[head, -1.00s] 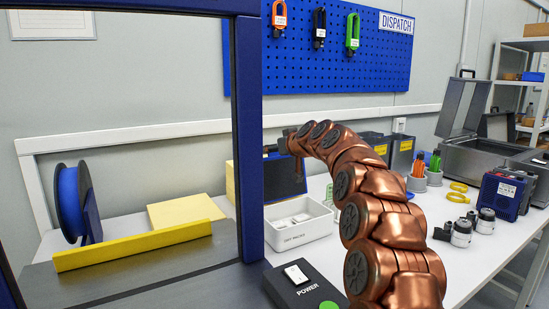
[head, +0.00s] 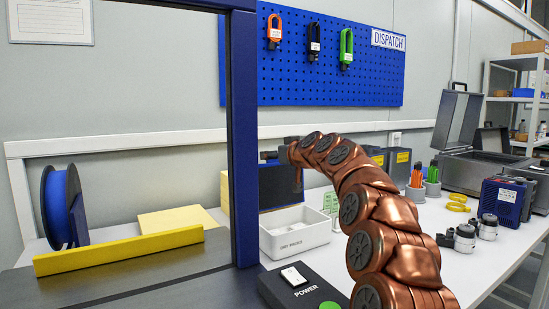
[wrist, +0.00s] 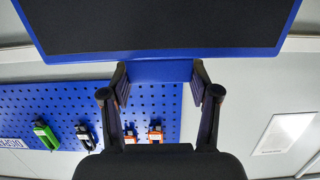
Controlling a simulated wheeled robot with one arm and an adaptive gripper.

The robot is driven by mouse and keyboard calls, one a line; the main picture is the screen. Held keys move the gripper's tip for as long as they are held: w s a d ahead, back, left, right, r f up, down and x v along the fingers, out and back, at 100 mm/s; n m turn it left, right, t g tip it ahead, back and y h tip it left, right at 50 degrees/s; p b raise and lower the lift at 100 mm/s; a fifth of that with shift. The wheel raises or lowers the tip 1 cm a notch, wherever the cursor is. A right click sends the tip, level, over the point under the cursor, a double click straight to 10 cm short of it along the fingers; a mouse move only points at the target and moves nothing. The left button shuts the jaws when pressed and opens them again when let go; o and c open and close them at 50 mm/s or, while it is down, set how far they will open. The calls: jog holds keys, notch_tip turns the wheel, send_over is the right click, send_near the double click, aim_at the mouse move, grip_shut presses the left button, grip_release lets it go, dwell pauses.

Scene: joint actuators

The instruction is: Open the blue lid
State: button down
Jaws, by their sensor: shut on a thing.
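The blue lid stands raised in the head view (head: 280,188), with a dark inner panel and blue rim, behind a white box. In the wrist view the lid (wrist: 165,25) shows its dark panel, blue edge and a blue tab between my fingers. My gripper (wrist: 160,74) is shut on this tab, one finger on each side. In the head view my gripper (head: 268,155) is at the lid's top edge, partly hidden by the dark blue post. The lid's left part and its hinge are hidden.
The dark blue post (head: 243,140) stands just left of the lid. The white box (head: 296,238) with pale items is in front. A black POWER box (head: 300,290) lies nearer. A blue pegboard (head: 300,85) with several clips hangs behind. Grey bins (head: 398,162) stand to the right.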

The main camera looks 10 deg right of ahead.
jog(key=shift+c, duration=1.2)
grip_release()
jog(key=shift+s, duration=0.1)
jog(key=v, duration=1.1)
jog(key=shift+s, duration=0.35)
jog(key=shift+d+r, duration=0.1)
jog(key=shift+r, duration=0.05)
